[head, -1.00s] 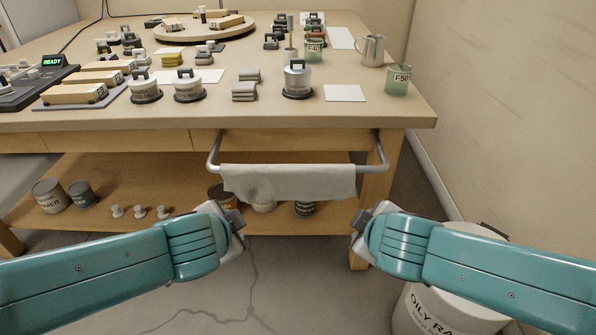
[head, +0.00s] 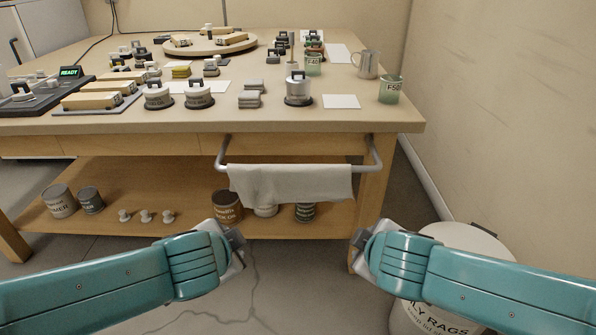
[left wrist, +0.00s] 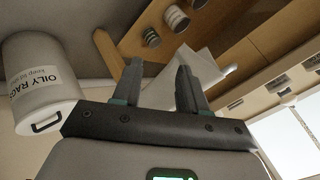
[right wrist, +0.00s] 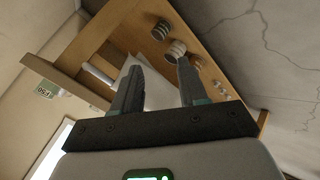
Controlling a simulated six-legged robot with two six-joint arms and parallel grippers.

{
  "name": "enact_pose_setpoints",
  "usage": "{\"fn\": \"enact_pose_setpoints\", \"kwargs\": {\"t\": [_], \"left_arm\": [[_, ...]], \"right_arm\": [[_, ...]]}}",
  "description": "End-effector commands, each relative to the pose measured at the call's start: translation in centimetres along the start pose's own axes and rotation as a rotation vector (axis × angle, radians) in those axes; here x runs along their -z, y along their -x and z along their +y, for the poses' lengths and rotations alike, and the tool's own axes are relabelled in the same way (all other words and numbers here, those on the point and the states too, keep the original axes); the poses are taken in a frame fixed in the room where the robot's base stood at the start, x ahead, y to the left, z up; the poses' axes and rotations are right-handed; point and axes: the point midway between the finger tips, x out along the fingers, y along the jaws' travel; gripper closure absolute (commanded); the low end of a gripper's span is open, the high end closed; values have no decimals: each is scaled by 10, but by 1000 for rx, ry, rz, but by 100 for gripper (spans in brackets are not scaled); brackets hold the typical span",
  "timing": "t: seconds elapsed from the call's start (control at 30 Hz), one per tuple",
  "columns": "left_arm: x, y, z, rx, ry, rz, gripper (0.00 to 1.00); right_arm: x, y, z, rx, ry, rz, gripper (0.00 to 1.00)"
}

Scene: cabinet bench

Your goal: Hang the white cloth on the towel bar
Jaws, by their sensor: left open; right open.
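The white cloth (head: 290,185) hangs draped over the towel bar (head: 372,150) at the bench front in the head view. It covers most of the bar's straight run, and its lower edge is slightly uneven. My left gripper (head: 240,240) is open and empty, below and in front of the cloth's left end. My right gripper (head: 356,240) is open and empty, below and in front of its right end. Neither touches the cloth. The cloth also shows beyond the open fingers in the left wrist view (left wrist: 200,72) and the right wrist view (right wrist: 158,88).
Cans (head: 227,206) and small white knobs stand on the lower shelf (head: 120,195). A white oily-rags bin (head: 455,240) stands on the floor at right, behind my right arm. The benchtop (head: 390,118) holds jars, weights, a jug (head: 368,64) and green cups. The floor before the bench is clear.

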Motion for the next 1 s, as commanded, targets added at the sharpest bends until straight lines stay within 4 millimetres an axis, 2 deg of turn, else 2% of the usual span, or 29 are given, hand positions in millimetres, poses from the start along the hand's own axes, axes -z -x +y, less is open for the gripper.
{"fn": "enact_pose_setpoints", "kwargs": {"t": [0.43,0.57,0.77,1.0], "left_arm": [[2,-2,-2,-3,1,-1,57],[3,1,2,-78,26,-22,57],[-2,17,38,-371,202,-106,57],[-13,60,78,-636,552,-229,57]], "right_arm": [[2,-2,2,3,-1,-1,57],[3,2,-2,78,-26,-22,57],[-2,17,-38,371,-202,-106,57],[-13,60,-78,636,-552,-229,57]]}}
